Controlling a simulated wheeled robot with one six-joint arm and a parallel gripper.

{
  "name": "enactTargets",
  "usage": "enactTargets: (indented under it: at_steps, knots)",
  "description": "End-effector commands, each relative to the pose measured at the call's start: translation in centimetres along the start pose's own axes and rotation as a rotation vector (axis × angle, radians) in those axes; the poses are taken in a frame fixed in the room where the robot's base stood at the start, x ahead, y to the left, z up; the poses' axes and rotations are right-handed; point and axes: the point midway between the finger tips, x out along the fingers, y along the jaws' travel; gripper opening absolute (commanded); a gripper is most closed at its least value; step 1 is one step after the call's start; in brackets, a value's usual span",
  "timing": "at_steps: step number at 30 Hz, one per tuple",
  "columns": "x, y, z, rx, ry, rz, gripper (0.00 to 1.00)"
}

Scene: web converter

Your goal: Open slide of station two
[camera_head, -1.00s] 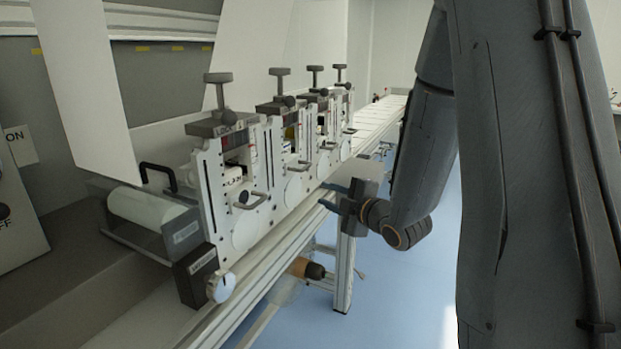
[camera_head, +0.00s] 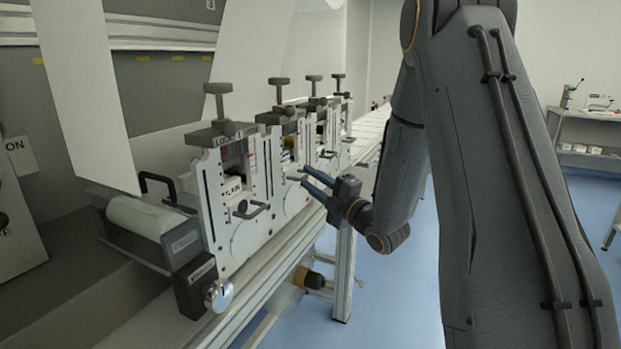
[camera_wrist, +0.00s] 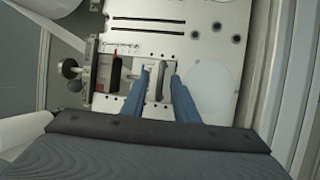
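Station two (camera_head: 296,203) is the second upright white unit from the front in the row on the machine. Its slide handle (camera_head: 296,179), a small metal bar, sticks out of its front plate. My gripper (camera_head: 306,175) reaches toward it from the right, with blue-grey fingers apart. In the wrist view, my gripper (camera_wrist: 159,78) is open, and a pale metal handle (camera_wrist: 156,78) shows between the fingers. I cannot tell whether the fingers touch it. A dark slot with a red pointer (camera_wrist: 115,72) lies left of the fingers.
Station one (camera_head: 216,205) stands nearer, with its own handle (camera_head: 251,211) and a round knob (camera_head: 218,295) below. More stations and a conveyor (camera_head: 372,128) extend behind. The machine's front rail (camera_head: 270,262) runs below; blue floor (camera_head: 400,290) is clear to the right.

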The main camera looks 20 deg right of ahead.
Motion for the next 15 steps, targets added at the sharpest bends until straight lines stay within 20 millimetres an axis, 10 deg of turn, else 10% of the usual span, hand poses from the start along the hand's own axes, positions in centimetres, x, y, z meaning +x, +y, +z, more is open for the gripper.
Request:
enactTargets:
  at_steps: [10,15]
  knots:
    - [0.49,-0.09,-0.03,0.001,0.0,-0.002,0.27]
    - [0.48,-0.08,-0.02,0.001,0.0,-0.001,0.0]
